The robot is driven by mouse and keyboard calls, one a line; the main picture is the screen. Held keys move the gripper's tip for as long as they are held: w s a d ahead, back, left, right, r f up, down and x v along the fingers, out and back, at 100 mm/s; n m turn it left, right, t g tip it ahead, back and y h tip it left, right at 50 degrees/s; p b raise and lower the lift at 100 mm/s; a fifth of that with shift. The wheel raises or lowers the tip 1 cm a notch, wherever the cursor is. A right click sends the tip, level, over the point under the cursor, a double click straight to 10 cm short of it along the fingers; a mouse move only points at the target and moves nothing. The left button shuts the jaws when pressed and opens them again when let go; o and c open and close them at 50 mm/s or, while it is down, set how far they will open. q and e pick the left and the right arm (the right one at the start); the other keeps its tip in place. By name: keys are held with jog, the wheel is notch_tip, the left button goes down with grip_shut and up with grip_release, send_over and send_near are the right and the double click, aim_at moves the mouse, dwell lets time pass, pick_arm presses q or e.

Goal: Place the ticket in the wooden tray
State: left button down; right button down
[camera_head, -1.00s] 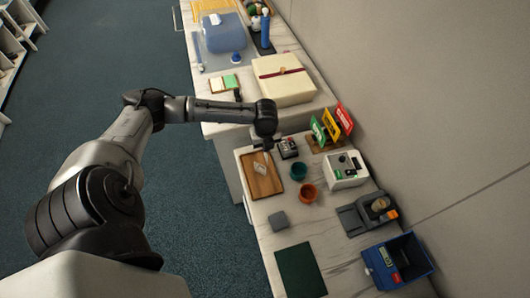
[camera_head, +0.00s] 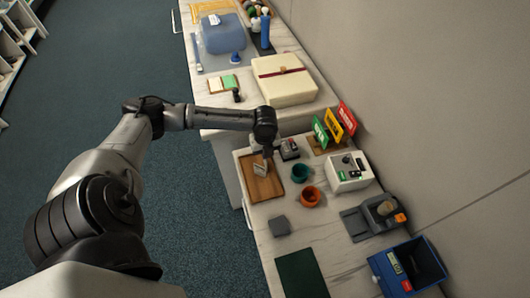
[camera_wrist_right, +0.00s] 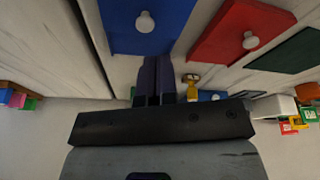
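The wooden tray (camera_head: 271,190) lies near the left edge of the nearer counter in the head view. A small pale ticket (camera_head: 260,170) is at the tray's upper part, inside its outline. It looks tilted, and I cannot tell whether it touches the tray floor. My left gripper (camera_head: 267,156) points down just above and beside the ticket. Its fingers are small and dark, and I cannot tell whether they grip it. My right gripper (camera_wrist_right: 154,78) shows only in the right wrist view, with its two dark fingers together and nothing visible between them.
A small dark device (camera_head: 289,149) stands close by the left gripper. A cream box (camera_head: 285,82) lies behind. The wrist view shows blue (camera_wrist_right: 147,22) and red (camera_wrist_right: 238,35) knobbed panels.

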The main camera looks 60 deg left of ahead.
pick_arm(q)
jog(key=shift+f, duration=0.15)
jog(key=c, duration=1.4)
grip_release()
pick_arm(e)
jog(key=shift+a, duration=0.15)
